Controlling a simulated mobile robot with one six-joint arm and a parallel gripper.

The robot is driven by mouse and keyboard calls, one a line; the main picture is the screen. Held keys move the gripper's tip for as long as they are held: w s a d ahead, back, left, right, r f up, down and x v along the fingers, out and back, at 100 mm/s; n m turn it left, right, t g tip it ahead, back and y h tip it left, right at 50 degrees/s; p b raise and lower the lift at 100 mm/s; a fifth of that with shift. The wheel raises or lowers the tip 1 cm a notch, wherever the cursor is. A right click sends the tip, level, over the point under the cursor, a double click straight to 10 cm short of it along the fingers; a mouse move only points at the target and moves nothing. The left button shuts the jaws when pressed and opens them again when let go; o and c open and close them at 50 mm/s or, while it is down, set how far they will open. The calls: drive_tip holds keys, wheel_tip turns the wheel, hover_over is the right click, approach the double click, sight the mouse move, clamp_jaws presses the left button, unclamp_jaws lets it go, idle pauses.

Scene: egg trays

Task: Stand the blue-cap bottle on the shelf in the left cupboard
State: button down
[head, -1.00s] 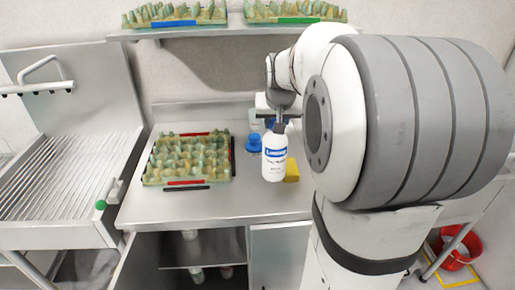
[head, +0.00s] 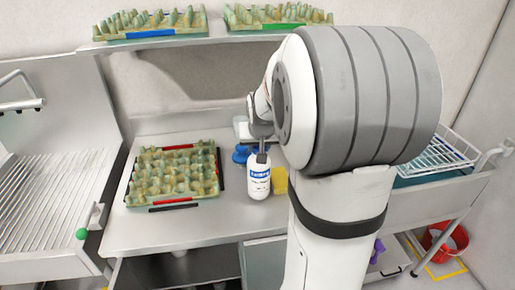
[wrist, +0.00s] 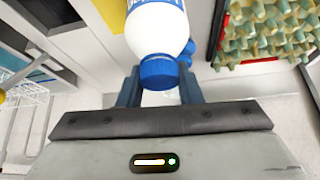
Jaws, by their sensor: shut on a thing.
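The blue-cap bottle (head: 258,184), white with a blue label, is upright in the head view, in front of the far part of the counter. My gripper (head: 262,150) holds it from above. In the wrist view, my gripper's fingers (wrist: 158,88) are closed on either side of the blue cap (wrist: 160,72). The left cupboard (head: 205,268) is open below the counter. Only its upper part shows, and its shelf is mostly below the picture's edge.
An egg tray (head: 172,204) lies on the counter (head: 200,232) left of the bottle. A blue object (head: 241,154) and a yellow block (head: 280,181) are near the bottle. A closed cupboard door (head: 264,262) is right of the opening. A red bucket (head: 446,239) stands on the floor.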

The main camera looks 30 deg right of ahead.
drive_tip(key=shift+w+f, duration=0.1)
drive_tip(key=shift+f, duration=0.5)
drive_tip(key=c, duration=1)
unclamp_jaws()
